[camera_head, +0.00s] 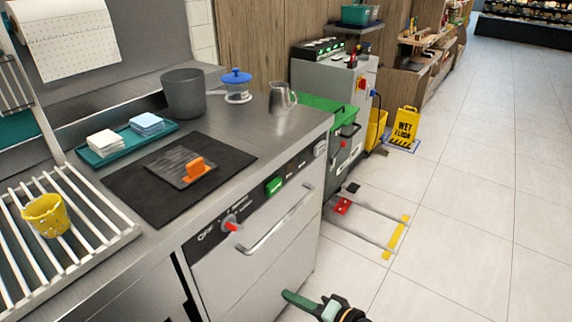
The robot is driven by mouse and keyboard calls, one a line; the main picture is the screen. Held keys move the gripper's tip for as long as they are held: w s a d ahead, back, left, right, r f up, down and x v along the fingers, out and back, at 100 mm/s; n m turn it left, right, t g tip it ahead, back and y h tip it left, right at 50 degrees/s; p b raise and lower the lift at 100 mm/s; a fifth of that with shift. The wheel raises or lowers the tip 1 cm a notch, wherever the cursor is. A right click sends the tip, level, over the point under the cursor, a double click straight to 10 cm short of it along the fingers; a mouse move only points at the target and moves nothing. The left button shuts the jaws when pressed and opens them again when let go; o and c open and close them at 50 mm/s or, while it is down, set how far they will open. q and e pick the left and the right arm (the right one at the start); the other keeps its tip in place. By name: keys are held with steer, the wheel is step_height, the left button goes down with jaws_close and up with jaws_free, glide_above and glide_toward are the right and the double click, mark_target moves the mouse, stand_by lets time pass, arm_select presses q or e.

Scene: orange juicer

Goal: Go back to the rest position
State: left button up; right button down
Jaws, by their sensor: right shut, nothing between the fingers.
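My right gripper (290,297) shows at the bottom of the head view, in front of the steel counter unit and low beside its door. Its dark green fingers point left and look closed, with nothing held. The rest of my right arm is cut off by the bottom edge. My left gripper is not in view.
The steel counter (262,130) fills the left, with a black mat (130,192), teal tray (103,158), grey pot (184,93) and yellow cup (47,215). The door handle (275,222) sticks out. Tiled floor (480,210) at right is clear.

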steer(key=s+d+f+n+h, duration=0.8)
steer(key=s+d, duration=0.3)
steer(key=s, duration=0.3)
arm_select(q)
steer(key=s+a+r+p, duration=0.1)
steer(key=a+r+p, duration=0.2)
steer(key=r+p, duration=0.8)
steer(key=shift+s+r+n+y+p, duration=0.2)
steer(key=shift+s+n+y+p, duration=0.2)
steer(key=shift+p, duration=1.75)
arm_select(e)
steer(key=s+d+r, duration=0.1)
steer(key=d+r, duration=0.3)
steer(key=r, duration=0.6)
steer(key=shift+s+t, duration=0.3)
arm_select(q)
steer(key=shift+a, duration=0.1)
arm_select(e)
steer(key=shift+r, duration=0.1)
